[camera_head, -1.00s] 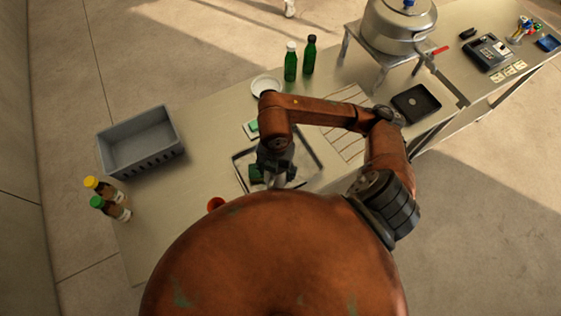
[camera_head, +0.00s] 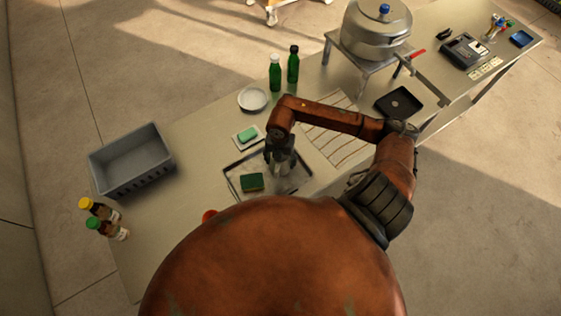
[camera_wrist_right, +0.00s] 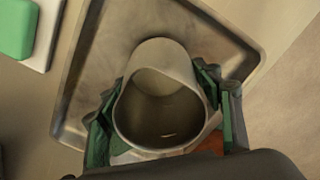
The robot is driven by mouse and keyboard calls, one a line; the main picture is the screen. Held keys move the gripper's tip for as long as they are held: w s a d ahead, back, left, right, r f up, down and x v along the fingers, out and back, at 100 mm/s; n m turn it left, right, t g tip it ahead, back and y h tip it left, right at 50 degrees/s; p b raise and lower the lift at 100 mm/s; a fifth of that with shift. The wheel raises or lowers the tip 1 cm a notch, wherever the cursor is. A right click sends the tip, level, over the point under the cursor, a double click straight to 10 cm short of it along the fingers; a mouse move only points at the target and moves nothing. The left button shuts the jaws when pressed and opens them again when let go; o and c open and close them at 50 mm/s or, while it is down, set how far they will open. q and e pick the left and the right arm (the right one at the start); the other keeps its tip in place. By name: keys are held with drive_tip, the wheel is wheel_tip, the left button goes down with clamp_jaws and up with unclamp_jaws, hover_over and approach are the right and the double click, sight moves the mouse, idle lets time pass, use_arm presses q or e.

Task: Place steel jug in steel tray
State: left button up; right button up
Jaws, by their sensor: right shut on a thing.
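The steel jug (camera_wrist_right: 160,85) is between the green-padded fingers of my right gripper (camera_wrist_right: 163,112) in the right wrist view, its open mouth facing the camera. My right gripper (camera_head: 281,155) is shut on it. In the head view the gripper is over the steel tray (camera_head: 231,188), and the jug is mostly hidden beneath it. The tray's raised rim also shows in the right wrist view (camera_wrist_right: 82,62), behind the jug. I cannot tell whether the jug touches the tray floor. My left gripper is not in view.
A green-and-brown sponge (camera_head: 252,182) lies in the tray's near left part. A soap dish (camera_head: 248,136) and white plate (camera_head: 252,99) stand beyond it. A striped cloth (camera_head: 335,130) is to the right. A grey crate (camera_head: 130,160) stands left, with free table between.

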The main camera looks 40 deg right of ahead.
drive_tip(key=shift+f, duration=0.7)
drive_tip(key=shift+f, duration=0.1)
drive_tip(key=shift+f, duration=0.15)
drive_tip(key=o, duration=1.3)
drive_tip(key=shift+r, duration=0.2)
